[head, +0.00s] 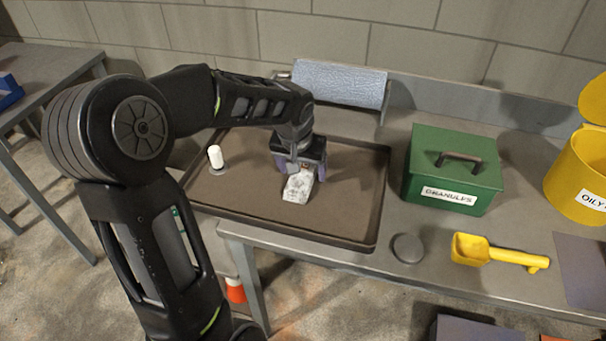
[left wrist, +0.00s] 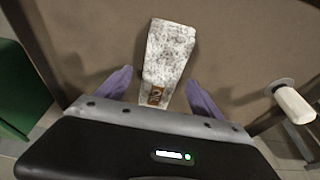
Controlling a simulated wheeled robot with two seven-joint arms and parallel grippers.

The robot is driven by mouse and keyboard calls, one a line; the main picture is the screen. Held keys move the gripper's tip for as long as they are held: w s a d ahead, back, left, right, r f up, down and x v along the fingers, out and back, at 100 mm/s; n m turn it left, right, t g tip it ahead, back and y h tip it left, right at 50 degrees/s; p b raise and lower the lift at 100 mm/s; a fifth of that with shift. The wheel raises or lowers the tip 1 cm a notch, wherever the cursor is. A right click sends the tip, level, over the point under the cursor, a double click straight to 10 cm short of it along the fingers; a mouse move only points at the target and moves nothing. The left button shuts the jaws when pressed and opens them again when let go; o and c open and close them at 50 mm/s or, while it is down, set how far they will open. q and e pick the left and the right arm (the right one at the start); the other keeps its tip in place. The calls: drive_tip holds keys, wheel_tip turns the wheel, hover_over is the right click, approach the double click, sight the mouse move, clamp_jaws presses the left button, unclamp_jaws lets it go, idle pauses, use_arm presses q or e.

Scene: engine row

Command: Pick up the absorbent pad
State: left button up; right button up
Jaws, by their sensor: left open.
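The absorbent pad is a pale, speckled grey-white block (head: 298,187) lying on the brown tray (head: 240,200) on the bench. In the left wrist view the pad (left wrist: 168,55) has a small brown mark at its near end. My left gripper (head: 297,175) is over the pad's far end in the head view, pointing down. In the left wrist view its two purple fingers (left wrist: 160,88) are open, one on each side of the pad's marked end, with gaps visible. I cannot tell how high the fingertips are above the tray. My right gripper is not in view.
A white cylinder (head: 216,157) stands on the tray left of the gripper. A blue-grey roll (head: 340,83) is behind the tray. A green granules box (head: 453,170), a grey disc (head: 407,248), a yellow scoop (head: 497,252) and a yellow bin (head: 578,180) are to the right.

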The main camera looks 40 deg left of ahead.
sight(302, 173)
use_arm(q)
drive_tip(key=shift+w+f, duration=0.1)
drive_tip(key=shift+f, duration=0.25)
idle(0.3)
drive_tip(key=c, duration=1.6)
drive_tip(key=shift+o, duration=0.2)
drive_tip(key=shift+r, duration=0.2)
wheel_tip(302, 173, up, 10)
drive_tip(key=shift+f, duration=0.15)
